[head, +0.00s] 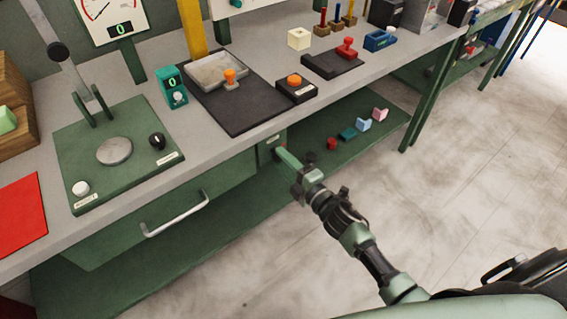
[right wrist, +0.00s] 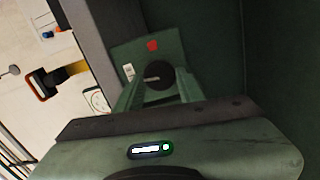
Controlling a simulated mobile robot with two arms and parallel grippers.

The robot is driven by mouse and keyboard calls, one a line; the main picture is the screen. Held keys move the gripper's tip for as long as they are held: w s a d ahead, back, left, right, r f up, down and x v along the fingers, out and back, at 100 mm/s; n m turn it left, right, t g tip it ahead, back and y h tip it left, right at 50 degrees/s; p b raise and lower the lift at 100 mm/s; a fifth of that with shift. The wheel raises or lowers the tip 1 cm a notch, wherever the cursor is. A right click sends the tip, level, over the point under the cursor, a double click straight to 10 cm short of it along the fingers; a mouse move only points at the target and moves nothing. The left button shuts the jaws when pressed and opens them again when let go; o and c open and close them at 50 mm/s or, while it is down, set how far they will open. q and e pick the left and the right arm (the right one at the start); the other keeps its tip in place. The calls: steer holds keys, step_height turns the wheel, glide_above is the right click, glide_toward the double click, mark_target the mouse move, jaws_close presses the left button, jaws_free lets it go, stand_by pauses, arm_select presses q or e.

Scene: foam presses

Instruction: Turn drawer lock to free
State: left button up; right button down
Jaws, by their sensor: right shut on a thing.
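The drawer lock is a dark round knob (right wrist: 160,76) with a pale bar across its face. It sits on a green plate (right wrist: 140,52) with a red mark and a small white label. In the head view the lock plate (head: 268,147) is under the bench's front edge, right of the green drawer (head: 200,205) with its pale handle (head: 176,215). My right gripper (head: 281,153) reaches this plate and hides most of the knob. In the right wrist view its two green fingers (right wrist: 158,92) are shut on the knob, one on each side. My left gripper is not in view.
The bench top (head: 215,148) overhangs the lock and carries a lever press (head: 110,150) and a dark mat (head: 245,115). Below, a green shelf (head: 330,150) holds several small coloured blocks. The floor (head: 460,190) to the right is clear.

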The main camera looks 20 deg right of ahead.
steer(key=shift+f+n, duration=0.1)
steer(key=shift+n, duration=0.5)
steer(key=c, duration=0.9)
jaws_free()
steer(key=shift+s, duration=0.1)
steer(key=v, duration=0.7)
steer(key=shift+s+d+p, duration=0.15)
steer(key=shift+s+p, duration=0.15)
